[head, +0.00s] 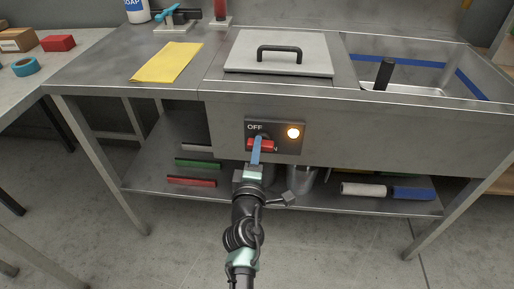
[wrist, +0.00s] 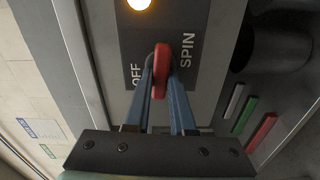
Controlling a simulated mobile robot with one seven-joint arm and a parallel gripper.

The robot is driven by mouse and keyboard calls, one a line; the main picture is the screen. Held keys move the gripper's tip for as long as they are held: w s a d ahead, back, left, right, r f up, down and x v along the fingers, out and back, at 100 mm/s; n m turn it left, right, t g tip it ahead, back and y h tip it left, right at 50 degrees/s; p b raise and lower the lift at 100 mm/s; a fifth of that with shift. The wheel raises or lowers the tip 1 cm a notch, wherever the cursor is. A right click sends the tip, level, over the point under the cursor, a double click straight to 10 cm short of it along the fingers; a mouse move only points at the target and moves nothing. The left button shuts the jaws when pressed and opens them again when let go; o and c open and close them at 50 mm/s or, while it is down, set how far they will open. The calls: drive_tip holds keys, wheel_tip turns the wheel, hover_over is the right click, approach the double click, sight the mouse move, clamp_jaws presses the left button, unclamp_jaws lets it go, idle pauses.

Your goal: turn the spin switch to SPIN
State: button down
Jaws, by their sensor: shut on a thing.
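The spin switch has a red handle (head: 261,145) on a dark plate (head: 285,145) on the front of the steel counter. The handle lies sideways below the OFF label. Only the end of the SPIN label shows behind it in the head view. In the wrist view, the red handle (wrist: 161,68) lies between the OFF and SPIN labels; which one it points to is hard to tell. My gripper (head: 257,146) reaches the switch from the front, and its blue fingers (wrist: 160,85) are shut on the handle, one on each side. A round lamp (head: 293,133) right of the switch glows.
Above the switch is a lidded hatch (head: 305,68) with a black handle, and a sink (head: 430,72) is at right. A yellow cloth (head: 167,62) lies on the counter. The lower shelf (head: 150,180) holds coloured bars, a metal container and rollers. The floor in front is clear.

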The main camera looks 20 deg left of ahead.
drive_tip(key=shift+f+n, duration=0.1)
drive_tip(key=shift+n, duration=0.4)
drive_tip(key=c, duration=0.8)
unclamp_jaws()
drive_tip(key=shift+o, duration=0.2)
drive_tip(key=shift+s, duration=0.1)
drive_tip(key=p+v, duration=0.2)
drive_tip(key=v, duration=1)
drive_tip(key=shift+s+p, duration=0.3)
drive_tip(key=shift+s, duration=0.1)
drive_tip(key=shift+d, duration=0.2)
